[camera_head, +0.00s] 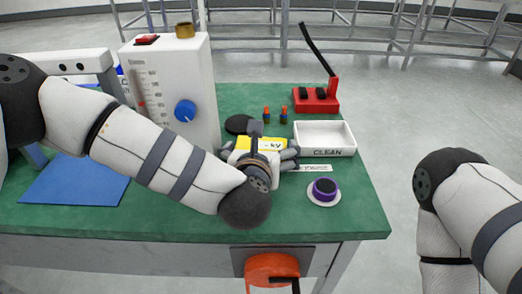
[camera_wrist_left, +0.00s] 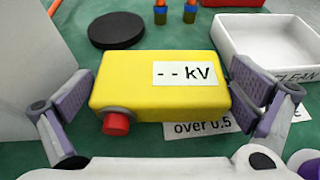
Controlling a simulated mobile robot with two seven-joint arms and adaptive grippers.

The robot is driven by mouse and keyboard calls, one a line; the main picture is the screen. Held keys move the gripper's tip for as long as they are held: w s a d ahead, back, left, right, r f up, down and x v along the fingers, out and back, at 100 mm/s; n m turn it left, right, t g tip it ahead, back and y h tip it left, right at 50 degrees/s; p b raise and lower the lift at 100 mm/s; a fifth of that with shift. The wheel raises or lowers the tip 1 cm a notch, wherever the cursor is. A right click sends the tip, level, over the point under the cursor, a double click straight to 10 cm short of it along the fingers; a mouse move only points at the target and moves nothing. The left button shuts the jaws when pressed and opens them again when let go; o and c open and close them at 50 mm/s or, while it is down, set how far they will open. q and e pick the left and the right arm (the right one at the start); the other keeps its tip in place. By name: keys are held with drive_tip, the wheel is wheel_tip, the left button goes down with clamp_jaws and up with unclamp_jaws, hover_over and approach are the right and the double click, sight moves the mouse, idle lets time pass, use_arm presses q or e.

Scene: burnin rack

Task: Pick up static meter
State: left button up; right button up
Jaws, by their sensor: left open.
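The static meter is a yellow box (camera_wrist_left: 135,92) with a "-- kV" label and a red knob on its near face. It lies on the green bench mat, and in the head view the meter (camera_head: 245,142) is partly hidden by my left wrist. My left gripper (camera_head: 258,154) is open over it. In the left wrist view, the fingers of the left gripper (camera_wrist_left: 167,95) stand on either side of the meter, close to its left and right ends. I cannot tell whether they touch it. My right gripper is out of the picture.
A white CLEAN tray (camera_head: 325,149) stands right of the meter, with a printed strip (camera_head: 316,168) before it. A black disc (camera_head: 238,124) lies behind, near a tall white machine (camera_head: 172,80). A purple-black round item (camera_head: 324,189) sits front right. A red stand (camera_head: 316,101) is at the back.

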use_arm(q)
drive_tip(key=c, duration=1)
drive_tip(key=shift+o, duration=0.2)
drive_tip(key=shift+r, duration=0.1)
